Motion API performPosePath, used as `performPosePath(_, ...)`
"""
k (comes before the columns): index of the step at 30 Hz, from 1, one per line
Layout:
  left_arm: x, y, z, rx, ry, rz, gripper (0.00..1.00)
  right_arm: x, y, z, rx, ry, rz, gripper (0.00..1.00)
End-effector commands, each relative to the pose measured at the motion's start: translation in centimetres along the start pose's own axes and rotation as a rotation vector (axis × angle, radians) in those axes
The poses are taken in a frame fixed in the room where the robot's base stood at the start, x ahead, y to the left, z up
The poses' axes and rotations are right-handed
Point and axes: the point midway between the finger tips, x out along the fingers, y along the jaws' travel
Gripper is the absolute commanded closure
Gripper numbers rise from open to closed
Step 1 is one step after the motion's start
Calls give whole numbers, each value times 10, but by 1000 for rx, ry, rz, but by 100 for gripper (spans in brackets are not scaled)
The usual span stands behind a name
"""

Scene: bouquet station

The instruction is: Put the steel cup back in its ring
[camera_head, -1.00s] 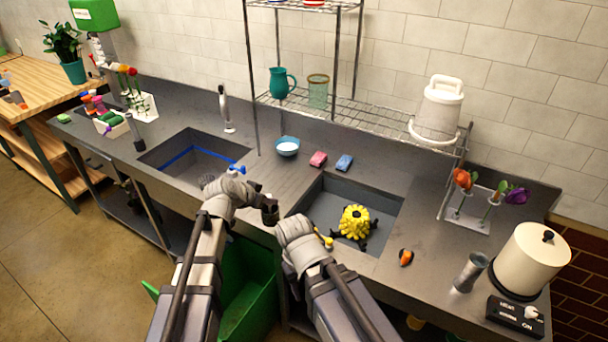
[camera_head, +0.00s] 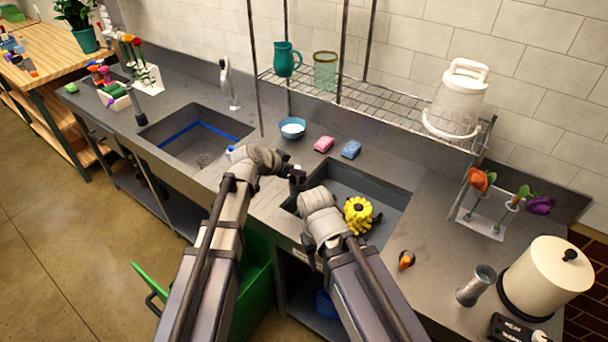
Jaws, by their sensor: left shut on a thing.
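A grey metal cup (camera_head: 476,286), flared at its top, stands tilted in the picture on the counter at the right, left of the cream lidded pot. I take it for the steel cup. Its ring cannot be made out for certain. My left gripper (camera_head: 297,175) is at the left rim of the right sink, far from that cup.
The cream pot (camera_head: 545,275) and an orange-black item (camera_head: 406,260) stand on the right counter. A wire shelf (camera_head: 375,100) runs behind.

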Motion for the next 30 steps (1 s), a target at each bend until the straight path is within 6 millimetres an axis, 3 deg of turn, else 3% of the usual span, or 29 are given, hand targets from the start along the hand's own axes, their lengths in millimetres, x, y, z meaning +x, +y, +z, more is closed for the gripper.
performPosePath(4,10,0,11,0,0,0,100,15,-2,-1,0,0,0,50)
performPosePath(17,14,0,14,-1,0,-1,100,20,-2,-1,1,0,0,50)
performPosePath(30,31,0,33,-1,0,0,100,45,-4,-3,0,0,0,50)
